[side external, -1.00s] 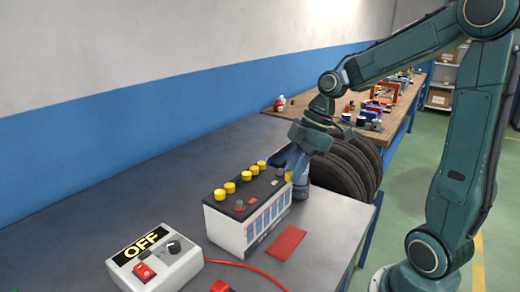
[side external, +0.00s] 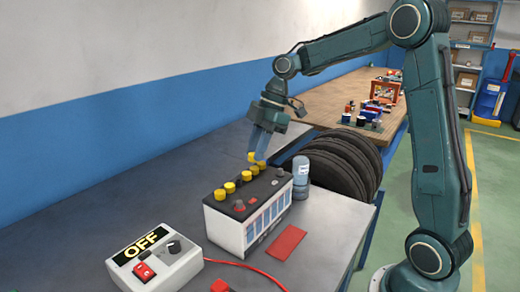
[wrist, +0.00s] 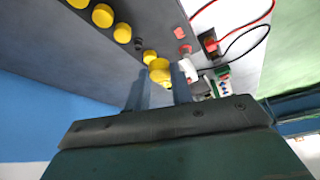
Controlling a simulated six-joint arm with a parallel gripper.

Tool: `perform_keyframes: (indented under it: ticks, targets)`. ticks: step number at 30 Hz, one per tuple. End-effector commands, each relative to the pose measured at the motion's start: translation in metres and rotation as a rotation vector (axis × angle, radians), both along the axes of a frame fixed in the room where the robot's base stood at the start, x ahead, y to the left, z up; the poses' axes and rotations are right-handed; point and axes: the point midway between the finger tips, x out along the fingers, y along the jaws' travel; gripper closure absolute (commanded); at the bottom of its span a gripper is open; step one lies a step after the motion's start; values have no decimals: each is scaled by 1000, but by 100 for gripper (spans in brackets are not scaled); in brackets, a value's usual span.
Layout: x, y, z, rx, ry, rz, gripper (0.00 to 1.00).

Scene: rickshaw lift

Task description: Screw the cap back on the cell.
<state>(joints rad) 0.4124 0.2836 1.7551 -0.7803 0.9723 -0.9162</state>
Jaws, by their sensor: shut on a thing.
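A white-sided battery (side external: 228,228) with a dark top stands on the grey bench. Several yellow caps (side external: 229,187) sit in a row along its top. One place in the row, the open cell (side external: 237,182), has no cap; in the wrist view it shows as a dark spot (wrist: 140,45). My gripper (side external: 257,150) is above the far end of the row, pointing down. It is shut on a yellow cap (side external: 251,157), which also shows between the fingers in the wrist view (wrist: 159,68). The held cap appears raised clear of the battery top.
A clear bluish bottle (side external: 300,172) stands just right of the battery's far end. A red card (side external: 286,242) lies in front. A control box (side external: 155,262) reading OFF stands at the front left. Dark tyres (side external: 340,165) are behind the bottle. The bench left of the battery is clear.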

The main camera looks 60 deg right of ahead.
Motion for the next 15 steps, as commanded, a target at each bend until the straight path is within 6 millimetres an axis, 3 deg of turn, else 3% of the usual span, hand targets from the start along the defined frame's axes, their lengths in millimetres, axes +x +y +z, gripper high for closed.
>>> perform_keyframes:
  ticks: [6, 15]
  targets:
    - [31, 6, 0, -9, 1, 86, 92]
    - [46, 10, 1, -16, 1, 134, 92]
